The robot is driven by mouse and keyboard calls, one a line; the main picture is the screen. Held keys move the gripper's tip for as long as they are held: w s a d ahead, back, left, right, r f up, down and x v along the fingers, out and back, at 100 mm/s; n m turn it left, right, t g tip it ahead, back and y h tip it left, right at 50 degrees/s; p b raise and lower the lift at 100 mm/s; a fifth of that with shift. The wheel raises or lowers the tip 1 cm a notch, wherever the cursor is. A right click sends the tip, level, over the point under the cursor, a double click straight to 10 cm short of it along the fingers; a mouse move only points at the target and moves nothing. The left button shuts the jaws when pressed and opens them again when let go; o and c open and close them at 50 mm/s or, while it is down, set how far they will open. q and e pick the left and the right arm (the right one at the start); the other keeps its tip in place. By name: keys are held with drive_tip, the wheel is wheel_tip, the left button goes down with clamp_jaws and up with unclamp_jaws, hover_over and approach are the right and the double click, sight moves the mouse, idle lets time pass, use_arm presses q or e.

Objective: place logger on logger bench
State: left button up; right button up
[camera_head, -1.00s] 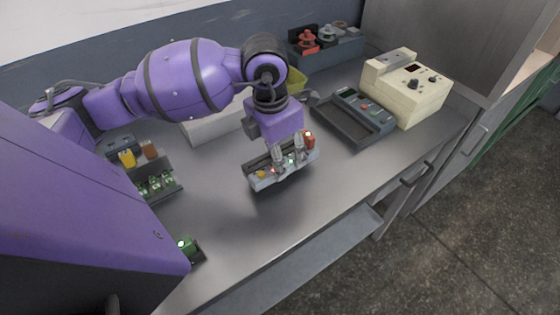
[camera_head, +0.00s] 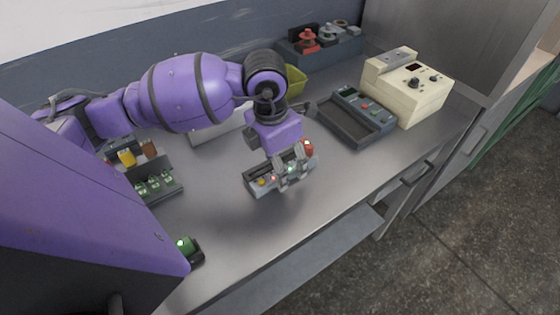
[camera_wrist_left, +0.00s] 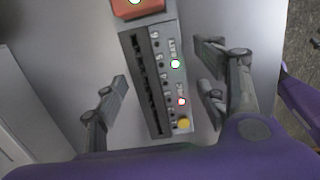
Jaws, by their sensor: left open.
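The logger appears to be the long grey box (camera_head: 259,185) with a dark slot, small lights, a yellow button and a red block at one end. It looks to be lying on the metal bench top (camera_head: 235,225), near the middle of the bench. My left gripper (camera_head: 287,177) is above it with its fingers open. In the left wrist view the logger (camera_wrist_left: 157,85) lies between the spread fingers of my left gripper (camera_wrist_left: 165,90), with gaps visible on both sides. My right gripper is not in view.
A grey instrument with a tray (camera_head: 345,120) and a cream instrument (camera_head: 408,88) stand to the right. A rack of green modules (camera_head: 155,182) is at left, with a green-lit device (camera_head: 188,250) nearer the front.

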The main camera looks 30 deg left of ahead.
use_arm(q)
wheel_tip(320, 180, up, 12)
drive_tip(key=s, duration=0.1)
drive_tip(key=shift+s+a+r, duration=0.15)
drive_tip(key=shift+s+a, duration=0.05)
drive_tip(key=shift+a, duration=0.05)
idle(1.3)
